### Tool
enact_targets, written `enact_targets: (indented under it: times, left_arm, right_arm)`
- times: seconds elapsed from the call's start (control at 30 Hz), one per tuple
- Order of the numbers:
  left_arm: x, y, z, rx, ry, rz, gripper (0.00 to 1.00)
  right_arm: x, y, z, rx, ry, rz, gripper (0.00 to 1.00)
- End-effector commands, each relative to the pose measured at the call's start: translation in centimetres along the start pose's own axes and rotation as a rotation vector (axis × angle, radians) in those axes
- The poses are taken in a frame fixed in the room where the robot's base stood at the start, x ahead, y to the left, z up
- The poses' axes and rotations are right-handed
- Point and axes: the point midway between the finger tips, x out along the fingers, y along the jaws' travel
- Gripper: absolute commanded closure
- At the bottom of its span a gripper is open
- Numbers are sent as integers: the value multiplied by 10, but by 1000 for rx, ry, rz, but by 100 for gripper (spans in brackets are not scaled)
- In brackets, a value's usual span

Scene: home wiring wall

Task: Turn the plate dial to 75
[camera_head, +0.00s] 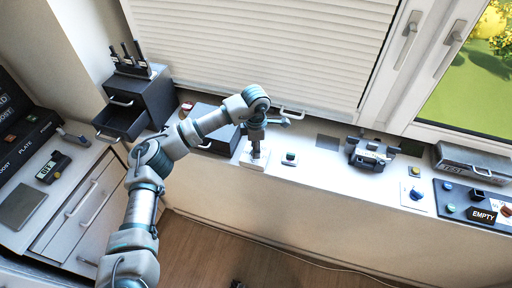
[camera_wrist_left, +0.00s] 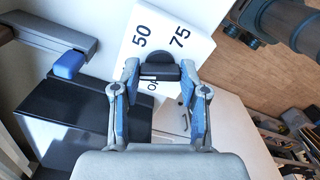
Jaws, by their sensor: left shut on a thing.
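The white dial plate (camera_head: 250,163) sits on the ledge below the blind in the head view. In the left wrist view the plate (camera_wrist_left: 205,22) carries the printed numbers 50 and 75 and a partly hidden label. The black dial (camera_wrist_left: 159,70) is between the fingers of my left gripper (camera_wrist_left: 159,72), which is shut on it. In the head view my left gripper (camera_head: 256,148) points down onto the plate, and the arm hides part of it. I cannot tell which mark the dial points to.
A dark drawer unit (camera_head: 145,97) with an open drawer stands at the left, and a second dark unit (camera_head: 208,128) is close beside the plate. A small button plate (camera_head: 289,159) is just to the right. A black device (camera_head: 369,155) and an EMPTY panel (camera_head: 482,215) are farther right.

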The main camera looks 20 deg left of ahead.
Motion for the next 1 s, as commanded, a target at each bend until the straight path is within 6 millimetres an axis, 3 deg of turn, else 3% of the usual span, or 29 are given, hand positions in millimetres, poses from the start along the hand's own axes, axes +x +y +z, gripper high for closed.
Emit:
enact_targets:
  times: [0.57, 1.0]
  left_arm:
    - [1, 1, -1, 541, 1, 2, 91]
    - [0, 2, -1, 958, 1, 3, 91]
  right_arm:
    - [-15, 1, -16, 1, 2, 1, 60]
    - [-30, 2, -38, 4, 20, 2, 60]
